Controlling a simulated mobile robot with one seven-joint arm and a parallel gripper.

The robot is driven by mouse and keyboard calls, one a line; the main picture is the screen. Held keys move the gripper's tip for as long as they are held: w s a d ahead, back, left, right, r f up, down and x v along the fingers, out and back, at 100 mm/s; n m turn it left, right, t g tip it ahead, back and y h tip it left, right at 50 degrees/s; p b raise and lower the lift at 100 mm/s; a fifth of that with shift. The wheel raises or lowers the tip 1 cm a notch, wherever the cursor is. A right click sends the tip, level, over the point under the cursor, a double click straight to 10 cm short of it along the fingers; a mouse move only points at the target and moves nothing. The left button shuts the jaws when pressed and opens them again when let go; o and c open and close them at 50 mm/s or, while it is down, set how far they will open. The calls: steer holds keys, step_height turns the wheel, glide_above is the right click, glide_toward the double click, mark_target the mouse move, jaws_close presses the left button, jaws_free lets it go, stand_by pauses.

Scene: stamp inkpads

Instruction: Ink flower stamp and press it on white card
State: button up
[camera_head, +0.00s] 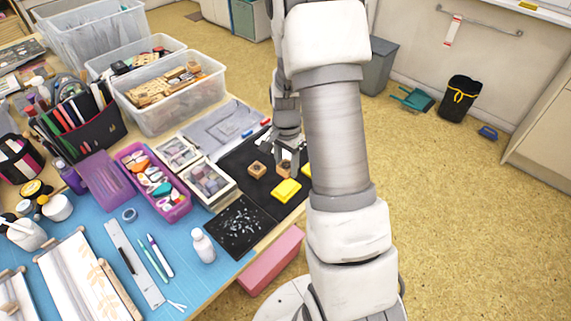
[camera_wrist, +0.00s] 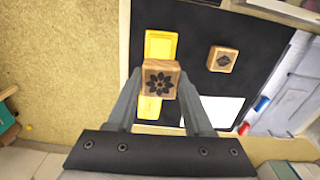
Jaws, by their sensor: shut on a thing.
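The flower stamp (camera_wrist: 161,83) is a small wooden block with a black flower on its upper face. In the wrist view my gripper (camera_wrist: 160,88) is shut on it, one finger on each side. It overlaps the yellow inkpads (camera_wrist: 161,46) and looks raised above them; the exact height is unclear. A second yellow piece (camera_wrist: 150,108) shows below it. The white card (camera_wrist: 224,112) lies to the right, partly covered by a finger. In the head view the arm hides part of this area; a yellow inkpad (camera_head: 286,190) shows beside my gripper (camera_head: 287,155).
Another wooden stamp with a leaf-like mark (camera_wrist: 222,59) stands on the black mat (camera_wrist: 270,40), right of the inkpads. In the head view, clear-lidded boxes (camera_head: 208,182) and a purple tray (camera_head: 153,185) stand to the left. The table edge is close on the right.

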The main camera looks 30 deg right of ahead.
mark_target(286, 188)
steer(key=shift+f+b, duration=2.05)
steer(key=shift+f, duration=0.9)
steer(key=shift+f+b, duration=0.45)
steer(key=shift+f, duration=0.15)
steer(key=shift+r, duration=0.15)
steer(key=shift+r+p, duration=0.5)
steer(key=shift+r+p, duration=2)
steer(key=shift+r, duration=0.8)
